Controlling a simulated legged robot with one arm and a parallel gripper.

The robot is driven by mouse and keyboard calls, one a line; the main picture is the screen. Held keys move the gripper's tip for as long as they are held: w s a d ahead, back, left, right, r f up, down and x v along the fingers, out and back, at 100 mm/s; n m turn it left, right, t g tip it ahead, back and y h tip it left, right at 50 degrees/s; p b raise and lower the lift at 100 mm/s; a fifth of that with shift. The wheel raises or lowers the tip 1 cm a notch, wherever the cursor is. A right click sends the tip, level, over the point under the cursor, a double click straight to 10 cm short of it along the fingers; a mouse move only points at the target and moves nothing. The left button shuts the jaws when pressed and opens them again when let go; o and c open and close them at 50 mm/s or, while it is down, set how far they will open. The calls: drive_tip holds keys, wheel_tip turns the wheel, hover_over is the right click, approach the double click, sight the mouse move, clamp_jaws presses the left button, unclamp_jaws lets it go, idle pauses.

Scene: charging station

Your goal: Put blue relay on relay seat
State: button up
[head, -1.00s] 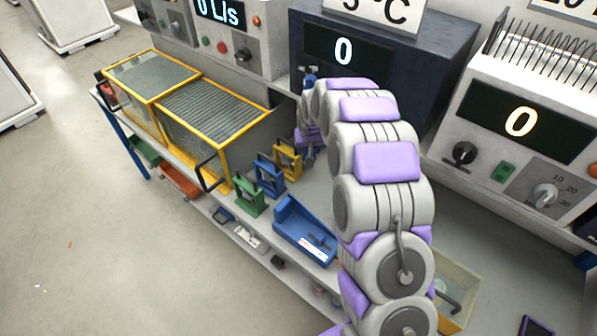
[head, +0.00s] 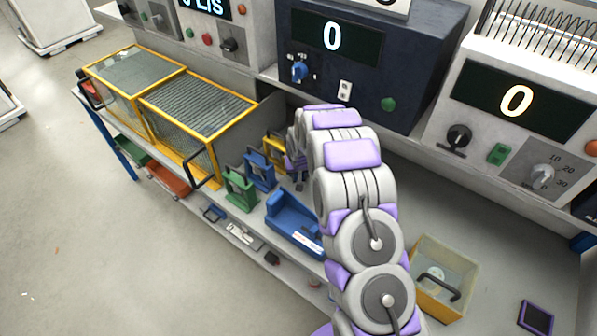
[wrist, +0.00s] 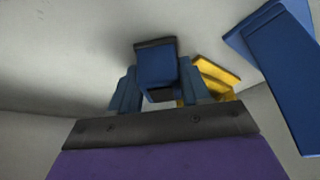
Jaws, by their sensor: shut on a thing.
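In the wrist view, a blue block with a dark top edge (wrist: 157,66), which looks like the blue relay, sits between the two blue-grey fingers of my gripper (wrist: 157,88). The gripper is shut on it. In the head view my gripper (head: 296,168) is small and mostly hidden behind my arm, beside the row of coloured frames; the held block cannot be made out there. A blue tray-like holder (head: 288,222) with a white label lies at the bench's front edge, partly behind my arm. I cannot tell which part is the relay seat.
Green (head: 239,189), blue (head: 259,171) and yellow (head: 275,152) upright frames stand beside yellow-edged glass cases (head: 197,105). Consoles (head: 365,60) line the back. A yellow-edged bin (head: 446,275) stands on the right. Bench surface (head: 500,230) to the right is mostly clear.

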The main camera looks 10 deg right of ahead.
drive_tip(key=o, duration=1.1)
drive_tip(key=shift+r, duration=0.1)
drive_tip(key=shift+p+v, duration=0.95)
drive_tip(key=shift+v, duration=5.1)
drive_tip(key=s+d+r+g, duration=0.1)
drive_tip(key=s+r, duration=0.6)
drive_tip(key=s, duration=0.3)
drive_tip(key=s+d+r+g, duration=0.2)
drive_tip(key=s+r, duration=0.5)
drive_tip(key=s, duration=0.3)
drive_tip(key=s+r+g, duration=0.1)
drive_tip(key=s+r, duration=0.1)
drive_tip(key=s, duration=0.7)
drive_tip(key=s+r+g, duration=0.1)
drive_tip(key=s+r, duration=0.1)
drive_tip(key=s, duration=0.7)
drive_tip(key=s+r+g, duration=0.1)
drive_tip(key=s+r, duration=0.1)
drive_tip(key=s, duration=0.7)
drive_tip(key=shift+s+r, duration=0.1)
drive_tip(key=shift+s, duration=0.15)
